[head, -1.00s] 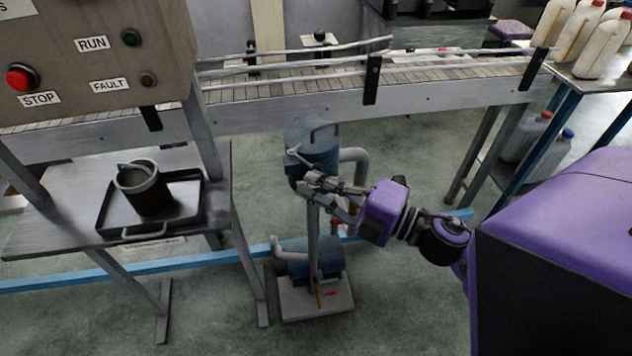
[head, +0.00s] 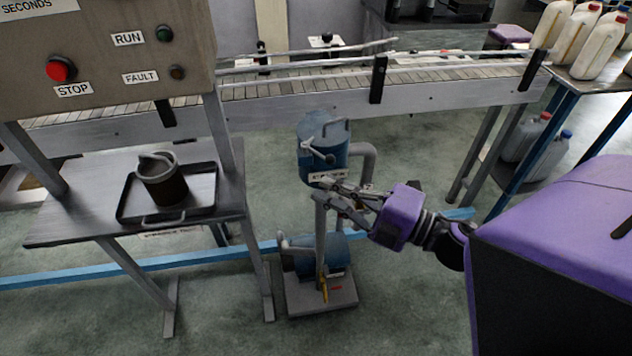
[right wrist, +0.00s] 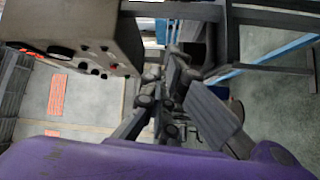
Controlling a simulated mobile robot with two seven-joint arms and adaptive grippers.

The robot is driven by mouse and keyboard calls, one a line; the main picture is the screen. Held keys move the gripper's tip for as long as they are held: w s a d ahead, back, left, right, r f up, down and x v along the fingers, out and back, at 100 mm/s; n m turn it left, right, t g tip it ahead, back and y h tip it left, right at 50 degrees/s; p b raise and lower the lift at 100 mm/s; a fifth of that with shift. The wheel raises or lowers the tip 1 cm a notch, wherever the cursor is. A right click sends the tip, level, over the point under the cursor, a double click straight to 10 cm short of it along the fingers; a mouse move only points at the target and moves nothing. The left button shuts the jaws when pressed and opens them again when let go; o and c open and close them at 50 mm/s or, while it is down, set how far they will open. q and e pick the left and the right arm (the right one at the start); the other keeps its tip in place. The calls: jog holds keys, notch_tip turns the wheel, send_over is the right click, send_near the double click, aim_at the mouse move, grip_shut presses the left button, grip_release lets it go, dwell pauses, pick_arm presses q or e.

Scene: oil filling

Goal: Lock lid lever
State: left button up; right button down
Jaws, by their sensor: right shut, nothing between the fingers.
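The blue cylindrical tank (head: 322,160) stands on a pipe stand behind the right gripper in the head view. Its lid (head: 322,127) is down on top and carries a grey loop handle. The lid lever (head: 318,153) is a grey bar with a round knob at the lid's front edge. My right gripper (head: 326,188) is shut and empty, just below and in front of the tank's lower edge, apart from the lever. In the right wrist view the gripper fingers (right wrist: 172,85) show in the middle; the lever cannot be made out there. My left gripper is not in view.
A conveyor (head: 290,100) runs behind the tank. A table (head: 80,215) at left holds a tray (head: 205,195) with a dark cup (head: 165,183). A control panel (head: 110,50) stands above it. A blue pump (head: 318,257) sits on a base below the tank.

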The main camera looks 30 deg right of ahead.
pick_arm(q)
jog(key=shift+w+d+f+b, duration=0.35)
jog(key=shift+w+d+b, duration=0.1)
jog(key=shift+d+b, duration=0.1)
pick_arm(e)
jog(key=d+v, duration=0.1)
jog(key=v, duration=0.5)
jog(key=shift+d, duration=0.15)
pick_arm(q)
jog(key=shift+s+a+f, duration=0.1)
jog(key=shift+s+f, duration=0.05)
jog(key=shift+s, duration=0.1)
pick_arm(e)
jog(key=shift+f, duration=0.15)
